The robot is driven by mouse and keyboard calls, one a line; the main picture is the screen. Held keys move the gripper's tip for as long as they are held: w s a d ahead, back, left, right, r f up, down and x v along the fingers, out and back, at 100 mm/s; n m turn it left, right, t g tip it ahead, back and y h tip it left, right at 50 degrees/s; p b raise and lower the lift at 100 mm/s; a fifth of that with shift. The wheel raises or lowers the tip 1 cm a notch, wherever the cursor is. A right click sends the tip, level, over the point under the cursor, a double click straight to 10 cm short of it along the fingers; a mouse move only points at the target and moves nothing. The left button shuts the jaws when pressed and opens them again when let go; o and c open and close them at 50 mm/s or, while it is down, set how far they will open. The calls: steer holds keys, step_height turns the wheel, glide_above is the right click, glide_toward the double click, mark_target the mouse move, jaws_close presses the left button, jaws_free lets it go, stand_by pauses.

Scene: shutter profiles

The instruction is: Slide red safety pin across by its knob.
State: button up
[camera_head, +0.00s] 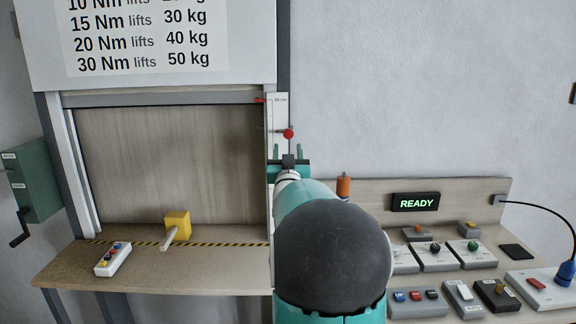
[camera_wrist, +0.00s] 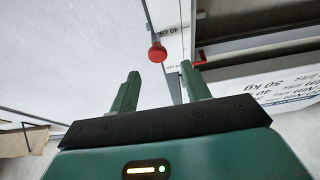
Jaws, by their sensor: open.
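The red knob (camera_head: 288,133) of the safety pin sits on the white scaled post (camera_head: 279,112) at the right side of the shutter frame. In the wrist view the round red knob (camera_wrist: 157,54) stands out from the post (camera_wrist: 175,45), just beyond my fingertips and between their lines. My gripper (camera_head: 288,152) is just below the knob in the head view. In the wrist view my gripper (camera_wrist: 160,68) has its two green fingers wide apart with nothing between them. The knob looks clear of both fingers; the remaining depth is hard to judge.
A red pointer (camera_wrist: 199,57) is on the post's edge. A yellow block with a handle (camera_head: 177,226) and a small button box (camera_head: 113,259) rest on the sill. An orange-topped post (camera_head: 343,186), a READY display (camera_head: 416,202) and several control boxes stand at right.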

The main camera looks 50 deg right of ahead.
steer(key=v, duration=0.5)
steer(key=shift+s+a+f, duration=0.15)
steer(key=shift+a, duration=0.05)
steer(key=shift+a, duration=0.1)
